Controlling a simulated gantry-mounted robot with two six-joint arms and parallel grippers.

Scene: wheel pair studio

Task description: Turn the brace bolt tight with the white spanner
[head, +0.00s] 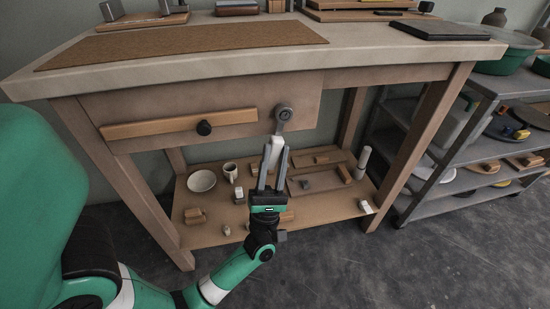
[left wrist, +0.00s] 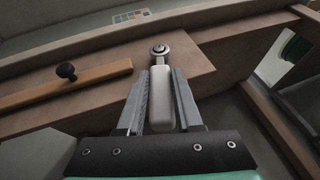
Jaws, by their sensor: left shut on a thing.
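The white spanner (head: 274,146) has a pale handle and a grey ring head (head: 284,113). My left gripper (head: 275,155) is shut on its handle, below the ring. In the left wrist view the white handle (left wrist: 161,100) lies between the two grey fingers of the left gripper (left wrist: 160,75). There the ring head (left wrist: 160,50) points up, against the wooden front panel (left wrist: 200,52) of the bench. The ring appears to sit around the brace bolt, whose end shows only as a small spot inside it. My right gripper is in neither view.
A wooden bar (head: 165,127) with a black knob (head: 204,127) crosses the panel to the left. The bench's lower shelf (head: 240,232) holds a bowl (head: 201,181), a mug (head: 230,171) and several blocks. A loaded metal rack (head: 455,185) stands at right.

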